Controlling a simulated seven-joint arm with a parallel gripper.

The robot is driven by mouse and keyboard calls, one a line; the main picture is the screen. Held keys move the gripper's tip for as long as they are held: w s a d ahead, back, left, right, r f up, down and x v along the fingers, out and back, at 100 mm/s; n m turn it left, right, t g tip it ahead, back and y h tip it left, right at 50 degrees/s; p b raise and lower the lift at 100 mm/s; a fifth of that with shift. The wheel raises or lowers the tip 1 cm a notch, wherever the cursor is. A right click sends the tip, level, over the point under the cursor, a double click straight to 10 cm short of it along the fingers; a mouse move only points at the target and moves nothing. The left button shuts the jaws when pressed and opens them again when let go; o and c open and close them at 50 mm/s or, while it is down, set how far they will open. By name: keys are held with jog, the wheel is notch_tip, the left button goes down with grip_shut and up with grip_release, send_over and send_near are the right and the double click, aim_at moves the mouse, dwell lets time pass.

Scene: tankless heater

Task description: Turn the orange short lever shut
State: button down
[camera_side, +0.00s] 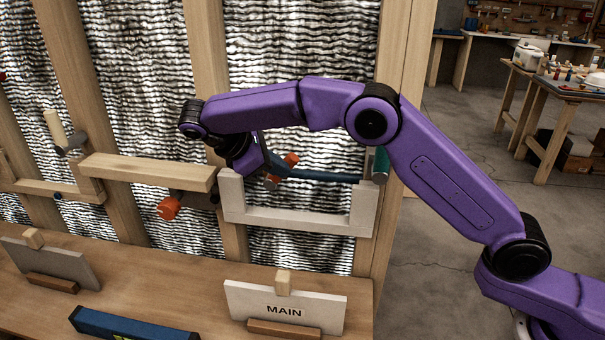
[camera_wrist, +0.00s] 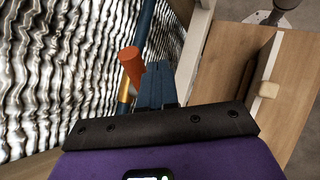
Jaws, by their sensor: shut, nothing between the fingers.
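The orange short lever (camera_side: 291,159) sits on a dark blue pipe (camera_side: 325,177) in the wall bay, behind a pale wooden frame. In the side view my gripper (camera_side: 275,165) is at the pipe, and the lever's base is partly hidden.
The pale wooden frame (camera_side: 300,220) stands in front of the pipe. A wooden shelf (camera_side: 145,171) and a red-orange knob (camera_side: 169,207) are to the left. A MAIN sign (camera_side: 284,310) stands on the bench below. A green cylinder (camera_side: 381,163) is at the pipe's right end.

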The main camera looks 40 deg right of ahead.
aim_at(298, 160)
jog(key=s+d+f+n+t, duration=0.1)
jog(key=s+f+n+t, duration=0.25)
jog(key=n+t, duration=0.45)
jog(key=s+d+f+n+t+y, duration=0.15)
jog(key=s+n+t, duration=0.35)
jog(key=n, duration=0.7)
jog(key=s+d+f+n+t, duration=0.1)
jog(key=s+f+n+t, duration=0.2)
jog(key=s+n+t, duration=0.5)
jog(key=w+d, duration=0.1)
jog(key=w, duration=0.2)
jog(key=w+d+r+n+g, duration=0.1)
jog(key=w, duration=0.3)
jog(key=w+r+n, duration=0.1)
jog(key=w, duration=0.3)
jog(key=shift+w+d+r+h, duration=0.1)
jog(key=shift+d+r+h, duration=0.15)
jog(key=shift+d, duration=0.15)
jog(key=shift+w+a+r, duration=0.3)
jog(key=shift+w+r, duration=0.35)
jog(key=shift+w, duration=0.3)
jog(key=shift+w+a+r, duration=0.3)
jog(key=shift+w+r, duration=0.3)
jog(key=shift+w, duration=0.3)
